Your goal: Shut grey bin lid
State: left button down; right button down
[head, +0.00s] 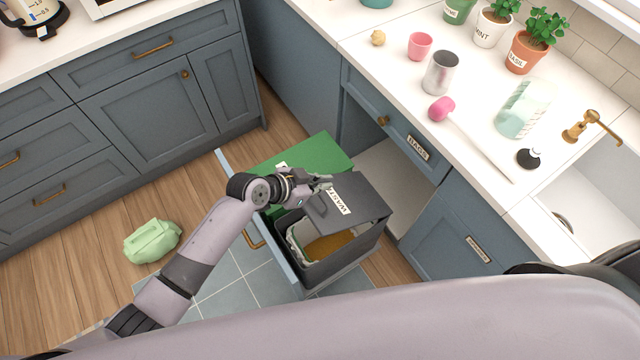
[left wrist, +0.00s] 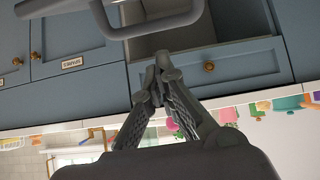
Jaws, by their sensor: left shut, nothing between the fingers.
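The grey bin (head: 345,262) stands in the pulled-out drawer (head: 283,262) under the counter. Its grey lid (head: 360,205), with a white label, is raised and tilted, leaving the front of the bin open. A liner and brownish contents show inside. My left gripper (head: 326,182) is shut and empty at the upper left edge of the lid; I cannot tell whether it touches it. In the left wrist view the shut fingers (left wrist: 161,62) point toward the cabinet fronts, with a grey curved part beyond their tips. My right gripper is not in view.
A green-lidded bin (head: 310,152) sits beside the grey one in the drawer. A pale green bag (head: 151,241) lies on the floor. The counter holds a metal cup (head: 441,72), a pink cup (head: 420,45) and several potted herbs. Floor to the left is mostly clear.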

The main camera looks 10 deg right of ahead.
pick_arm(q)
jog(key=shift+s+a+f, duration=0.1)
jog(key=shift+a+f, duration=0.25)
jog(key=shift+f, duration=0.2)
jog(key=shift+f, duration=0.25)
jog(key=s+a+f+h+b, duration=0.1)
jog(key=s+a+f+b, duration=0.2)
jog(key=a+f+b, duration=0.5)
notch_tip(320, 180, down, 3)
jog(key=b, duration=0.7)
jog(key=shift+s+t+h+b, duration=0.2)
jog(key=shift+t+h+b, duration=0.1)
jog(key=shift+r, duration=0.15)
